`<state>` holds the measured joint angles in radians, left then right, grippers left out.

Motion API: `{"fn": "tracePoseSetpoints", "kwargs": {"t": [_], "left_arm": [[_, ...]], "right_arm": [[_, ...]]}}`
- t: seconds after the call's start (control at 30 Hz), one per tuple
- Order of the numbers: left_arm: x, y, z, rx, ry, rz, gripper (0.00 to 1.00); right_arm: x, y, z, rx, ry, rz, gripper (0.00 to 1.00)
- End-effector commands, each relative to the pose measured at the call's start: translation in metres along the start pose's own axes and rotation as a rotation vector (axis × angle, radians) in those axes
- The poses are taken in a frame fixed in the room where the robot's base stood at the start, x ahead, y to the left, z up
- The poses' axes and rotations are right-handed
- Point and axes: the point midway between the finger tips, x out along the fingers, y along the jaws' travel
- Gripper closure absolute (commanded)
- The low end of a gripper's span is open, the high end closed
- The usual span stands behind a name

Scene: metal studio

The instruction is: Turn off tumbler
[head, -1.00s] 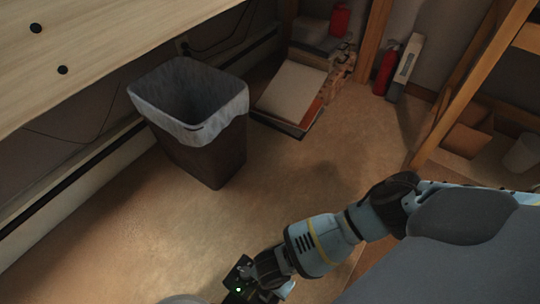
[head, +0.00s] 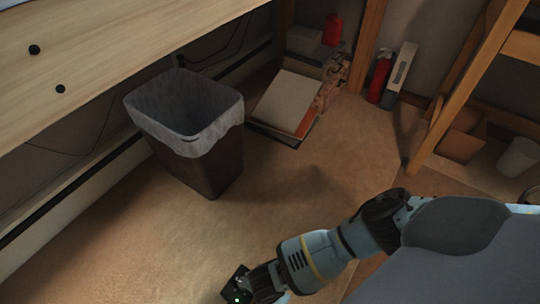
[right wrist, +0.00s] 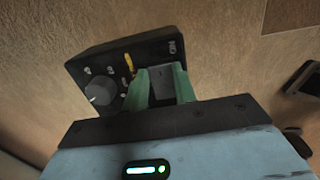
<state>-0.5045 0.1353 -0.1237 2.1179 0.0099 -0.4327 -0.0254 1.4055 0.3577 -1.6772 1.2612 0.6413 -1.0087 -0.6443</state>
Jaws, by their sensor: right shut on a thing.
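A black control box (right wrist: 118,62) shows at the top of the right wrist view. On its face are a round grey knob (right wrist: 100,92), a small yellow mark (right wrist: 129,64) and a white "ON" label. My right gripper (right wrist: 160,72) has its green fingers at the box face, shut on a grey block-like switch (right wrist: 161,88) between them. The fingers and the gripper body hide part of the box. In the head view, my right arm reaches down to the bottom edge, and its fingertips cannot be made out there. My left gripper is not in view.
A lined waste bin (head: 190,125) stands on the floor under a wooden bench (head: 110,40). Wooden shelving (head: 470,85) stands at the right. The middle floor is clear.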

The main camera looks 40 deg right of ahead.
Motion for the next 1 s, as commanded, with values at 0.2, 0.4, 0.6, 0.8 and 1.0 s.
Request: {"fn": "tracePoseSetpoints", "kwargs": {"t": [0.2, 0.4, 0.6, 0.8, 1.0], "left_arm": [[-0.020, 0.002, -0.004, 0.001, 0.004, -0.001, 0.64], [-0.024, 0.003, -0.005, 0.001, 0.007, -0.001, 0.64], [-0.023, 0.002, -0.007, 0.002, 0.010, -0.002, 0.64], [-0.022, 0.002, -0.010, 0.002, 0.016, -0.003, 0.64], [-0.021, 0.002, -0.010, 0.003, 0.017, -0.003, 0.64]], "right_arm": [[-0.005, 0.000, -0.005, 0.001, -0.134, 0.002, 0.96], [-0.005, 0.000, -0.006, 0.001, -0.200, 0.000, 0.96], [-0.004, 0.000, -0.006, 0.000, -0.205, 0.000, 0.96], [-0.004, -0.001, -0.006, 0.001, -0.205, -0.001, 0.61], [-0.004, -0.001, -0.006, 0.001, -0.204, -0.001, 0.51]]}}
